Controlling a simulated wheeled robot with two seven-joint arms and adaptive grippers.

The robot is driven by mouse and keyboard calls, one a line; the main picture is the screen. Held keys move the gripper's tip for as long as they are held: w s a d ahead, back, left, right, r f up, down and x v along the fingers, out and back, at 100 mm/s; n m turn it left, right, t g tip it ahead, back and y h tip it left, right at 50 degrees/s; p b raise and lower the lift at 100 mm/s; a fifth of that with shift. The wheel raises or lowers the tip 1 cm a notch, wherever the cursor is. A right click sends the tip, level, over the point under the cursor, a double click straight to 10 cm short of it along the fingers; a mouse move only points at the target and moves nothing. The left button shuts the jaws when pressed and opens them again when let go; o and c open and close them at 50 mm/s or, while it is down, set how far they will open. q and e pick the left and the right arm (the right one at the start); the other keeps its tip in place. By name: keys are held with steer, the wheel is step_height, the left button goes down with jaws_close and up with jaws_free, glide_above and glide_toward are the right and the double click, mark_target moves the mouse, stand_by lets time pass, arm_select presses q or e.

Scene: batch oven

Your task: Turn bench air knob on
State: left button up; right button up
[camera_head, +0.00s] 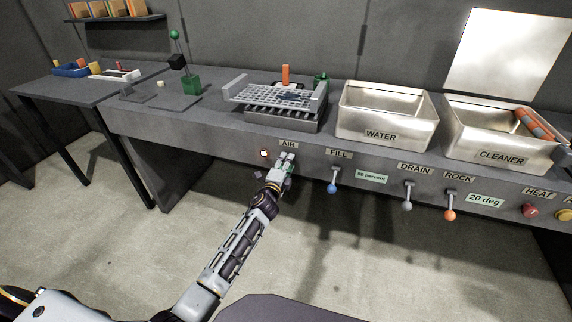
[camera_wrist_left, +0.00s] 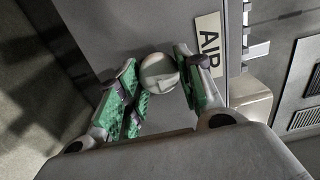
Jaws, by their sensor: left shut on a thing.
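The air knob (camera_wrist_left: 160,73) is a round grey-white knob on the bench's front face, below the AIR label (camera_head: 288,144). The label also shows beside the knob in the left wrist view (camera_wrist_left: 208,45). My left gripper (camera_head: 286,162) is at the knob, and its fingers hide the knob in the head view. In the left wrist view its green-padded fingers (camera_wrist_left: 158,85) stand on either side of the knob, shut on it. A small lit light (camera_head: 264,153) is on the panel left of the gripper. My right gripper is not in view.
The FILL lever (camera_head: 333,186) with a blue tip hangs close to the right of my gripper. The DRAIN lever (camera_head: 407,204) and ROCK lever (camera_head: 449,213) are farther right. The WATER basin (camera_head: 386,116) and a rack (camera_head: 275,100) stand on the bench above. The floor below is open.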

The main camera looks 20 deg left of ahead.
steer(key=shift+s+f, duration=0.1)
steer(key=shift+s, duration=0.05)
arm_select(q)
steer(key=o, duration=1)
steer(key=shift+d, duration=0.1)
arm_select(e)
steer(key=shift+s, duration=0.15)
arm_select(q)
steer(key=shift+s, duration=0.15)
steer(key=shift+s+a, duration=0.15)
steer(key=shift+s, duration=2.8)
steer(key=shift+s+a, duration=0.1)
steer(key=shift+s, duration=2.8)
